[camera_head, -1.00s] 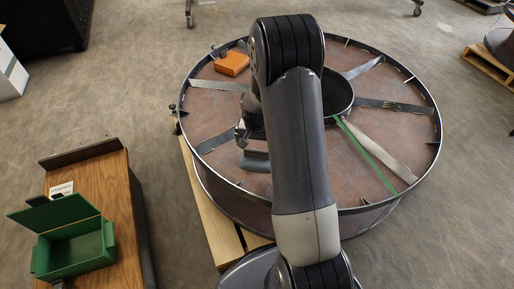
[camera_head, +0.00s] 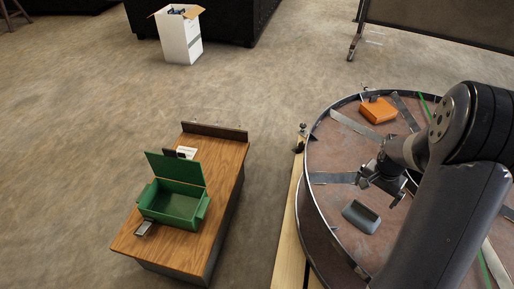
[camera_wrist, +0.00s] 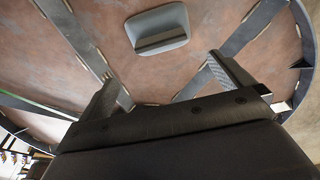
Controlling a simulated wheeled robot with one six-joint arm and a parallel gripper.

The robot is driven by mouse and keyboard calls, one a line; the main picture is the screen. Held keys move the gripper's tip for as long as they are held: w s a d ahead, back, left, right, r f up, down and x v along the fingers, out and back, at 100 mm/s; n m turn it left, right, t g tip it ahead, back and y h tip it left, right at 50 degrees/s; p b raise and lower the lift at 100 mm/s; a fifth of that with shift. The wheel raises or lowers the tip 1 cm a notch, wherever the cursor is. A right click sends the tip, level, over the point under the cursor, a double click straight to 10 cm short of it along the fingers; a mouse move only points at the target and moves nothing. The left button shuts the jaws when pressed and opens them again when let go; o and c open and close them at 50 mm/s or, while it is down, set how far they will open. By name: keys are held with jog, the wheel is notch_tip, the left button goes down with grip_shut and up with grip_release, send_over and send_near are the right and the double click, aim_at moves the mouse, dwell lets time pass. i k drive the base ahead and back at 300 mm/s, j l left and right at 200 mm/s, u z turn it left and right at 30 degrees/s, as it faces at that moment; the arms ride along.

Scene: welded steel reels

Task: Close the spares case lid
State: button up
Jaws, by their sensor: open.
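The green spares case (camera_head: 172,206) stands on a wooden-topped bench at the left in the head view. Its lid (camera_head: 175,168) is open and stands up at the back, leaning slightly. The inside of the case looks empty. My gripper (camera_head: 385,186) is over the steel reel at the right, well apart from the case. In the wrist view, the two fingers of my gripper (camera_wrist: 165,85) are spread wide with nothing between them. The case is not in the wrist view.
The big steel reel (camera_head: 332,208) holds an orange box (camera_head: 378,110) and a grey rounded block (camera_head: 361,216), which also shows in the wrist view (camera_wrist: 158,27). The bench (camera_head: 228,165) bears a small dark item (camera_head: 144,229) beside the case. Open floor lies between bench and reel.

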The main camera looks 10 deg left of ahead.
aim_at(169, 165)
jog(key=u, duration=1.6)
